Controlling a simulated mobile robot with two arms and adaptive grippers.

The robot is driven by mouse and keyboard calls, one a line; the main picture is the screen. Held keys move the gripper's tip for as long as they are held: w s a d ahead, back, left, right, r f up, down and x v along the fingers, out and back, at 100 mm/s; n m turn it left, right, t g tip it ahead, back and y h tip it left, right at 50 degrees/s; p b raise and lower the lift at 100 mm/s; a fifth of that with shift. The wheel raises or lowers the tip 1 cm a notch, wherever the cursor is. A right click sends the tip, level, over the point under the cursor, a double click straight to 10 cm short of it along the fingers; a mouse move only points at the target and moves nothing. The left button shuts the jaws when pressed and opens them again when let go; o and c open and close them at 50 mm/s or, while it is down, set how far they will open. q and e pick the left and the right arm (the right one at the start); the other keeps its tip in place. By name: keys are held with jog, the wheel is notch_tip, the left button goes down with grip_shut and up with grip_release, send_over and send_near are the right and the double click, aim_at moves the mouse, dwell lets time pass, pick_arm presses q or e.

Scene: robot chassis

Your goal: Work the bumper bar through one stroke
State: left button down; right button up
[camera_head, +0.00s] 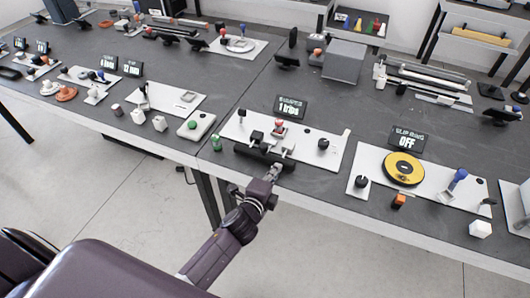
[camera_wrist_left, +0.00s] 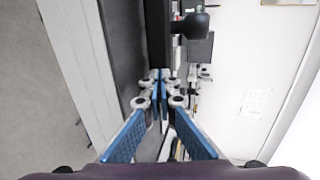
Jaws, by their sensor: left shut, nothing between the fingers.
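The bumper bar (camera_head: 263,157) is a long dark bar along the front edge of a white panel (camera_head: 322,160) on the table. It also shows as a dark upright strip in the left wrist view (camera_wrist_left: 157,35). A small display (camera_head: 290,107) behind the panel reads "1 trips". My left gripper (camera_head: 274,171) is shut and empty at the right part of the bar, on its near side. In the left wrist view its blue-padded fingers (camera_wrist_left: 159,76) meet at the bar's lower end; I cannot tell whether they touch it. My right gripper is not in view.
A dark knob (camera_head: 323,144) and a red button (camera_head: 279,124) stand on the panel. A green cylinder (camera_head: 216,143) stands to its left. A panel with a yellow disc (camera_head: 403,169) lies to the right, with an orange block (camera_head: 399,200) before it. The floor in front is clear.

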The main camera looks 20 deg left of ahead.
pick_arm(q)
jog(key=p+v, duration=0.2)
jog(key=v, duration=0.3)
dwell(0.4)
dwell(0.4)
